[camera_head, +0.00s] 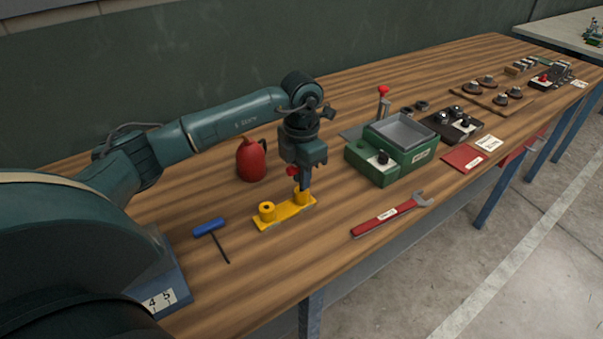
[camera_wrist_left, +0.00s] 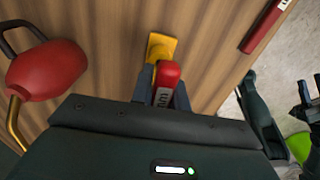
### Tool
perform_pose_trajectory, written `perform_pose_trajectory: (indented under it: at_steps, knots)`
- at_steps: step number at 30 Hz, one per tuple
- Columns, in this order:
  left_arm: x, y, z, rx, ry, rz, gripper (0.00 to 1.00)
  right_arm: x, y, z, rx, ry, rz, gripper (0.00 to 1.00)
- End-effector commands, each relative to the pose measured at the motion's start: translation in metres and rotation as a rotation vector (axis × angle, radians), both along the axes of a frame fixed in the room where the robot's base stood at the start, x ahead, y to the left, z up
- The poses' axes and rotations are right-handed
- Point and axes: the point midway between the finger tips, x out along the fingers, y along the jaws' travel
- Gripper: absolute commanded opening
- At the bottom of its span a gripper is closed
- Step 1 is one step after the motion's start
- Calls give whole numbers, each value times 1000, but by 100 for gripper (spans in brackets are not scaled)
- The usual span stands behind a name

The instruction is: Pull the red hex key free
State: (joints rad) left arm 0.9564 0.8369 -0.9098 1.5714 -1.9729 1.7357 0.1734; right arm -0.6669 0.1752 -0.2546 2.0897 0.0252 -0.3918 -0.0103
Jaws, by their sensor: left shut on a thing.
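My left gripper (camera_head: 303,182) points down over the far post of the yellow holder (camera_head: 285,211). It is shut on the red hex key (camera_head: 292,171), whose red handle shows beside the fingers. In the left wrist view the red handle (camera_wrist_left: 169,74), with a label on its side, sits between my fingertips (camera_wrist_left: 163,92), and the yellow holder (camera_wrist_left: 160,46) shows behind it. The key's lower end is hidden, so I cannot tell whether it is in the post. The near post is empty. A blue-handled hex key (camera_head: 209,227) lies on the table left of the holder.
A red oil can (camera_head: 251,160) stands behind and left of the gripper. A green box with a grey tray (camera_head: 384,165) stands to the right. A red wrench (camera_head: 391,214) lies near the front edge. Bare wood surrounds the holder.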

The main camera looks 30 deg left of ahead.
Motion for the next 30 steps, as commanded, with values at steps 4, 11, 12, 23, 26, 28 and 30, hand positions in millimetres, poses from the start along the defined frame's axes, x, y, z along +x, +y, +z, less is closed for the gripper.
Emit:
perform_pose_trajectory:
  at_steps: [4, 11, 12, 23, 26, 28, 30]
  knots:
    - [0, 0, 0, 0, -1, 0, 0, 0, 0, 0, 1, -1, 1, 36]
    - [0, 0, 1, 0, -1, 0, 0, 0, 0, 1, 1, -1, 1, 36]
    - [0, 0, 2, 0, -1, 0, 0, 0, 0, 2, 1, -2, 1, 36]
    - [0, 0, 13, 0, 0, 0, 0, 0, 1, 10, 1, -3, 1, 36]
    - [0, 0, 16, 0, 0, 0, 0, 0, 0, 12, 1, -3, 1, 36]
    - [0, 0, 18, 0, 0, 0, 0, 0, 0, 14, 1, -3, 1, 36]
    - [0, 0, 20, 0, 0, 0, 0, 0, 0, 15, 1, -3, 1, 36]
